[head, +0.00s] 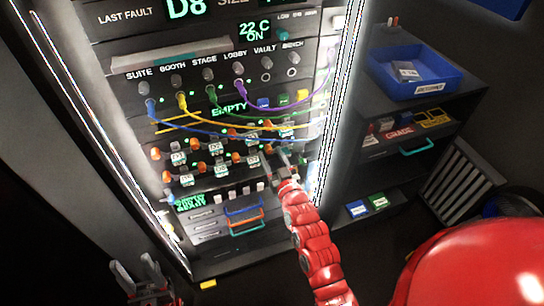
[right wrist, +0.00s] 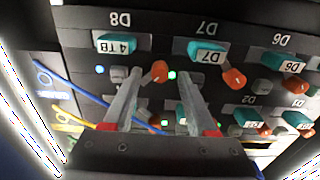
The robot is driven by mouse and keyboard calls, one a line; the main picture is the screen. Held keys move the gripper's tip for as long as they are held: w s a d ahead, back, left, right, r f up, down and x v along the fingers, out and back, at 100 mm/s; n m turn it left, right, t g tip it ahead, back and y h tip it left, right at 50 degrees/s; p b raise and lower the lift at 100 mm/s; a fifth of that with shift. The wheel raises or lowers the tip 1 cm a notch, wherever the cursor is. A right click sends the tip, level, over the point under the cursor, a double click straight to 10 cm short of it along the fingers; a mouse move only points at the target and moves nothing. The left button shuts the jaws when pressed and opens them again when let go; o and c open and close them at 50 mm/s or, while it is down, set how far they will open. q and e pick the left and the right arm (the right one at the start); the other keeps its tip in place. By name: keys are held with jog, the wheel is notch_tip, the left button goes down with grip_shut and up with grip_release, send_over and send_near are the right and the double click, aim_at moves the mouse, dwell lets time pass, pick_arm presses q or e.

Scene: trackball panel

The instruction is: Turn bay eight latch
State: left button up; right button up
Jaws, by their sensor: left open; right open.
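The bay eight latch is an orange knob (right wrist: 160,71) in the right wrist view, which shows the panel upside down. It is below and right of the teal 4 TB drive handle (right wrist: 118,44), under the D8 label (right wrist: 120,19). My right gripper (right wrist: 157,80) is open, with one finger on each side of the knob; contact cannot be told. In the head view my right gripper (head: 277,154) is at the right end of the lower drive row and partly hides bay eight. My left gripper (head: 145,273) is open and empty at the lower left, away from the panel.
The D7 orange knob (right wrist: 235,78) is close beside the right finger. Blue, yellow, green and purple cables (head: 225,122) hang across the panel above the drives. A blue bin (head: 430,72) stands on the shelf at right.

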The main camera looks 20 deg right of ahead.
jog(key=shift+c, duration=0.3)
grip_shut()
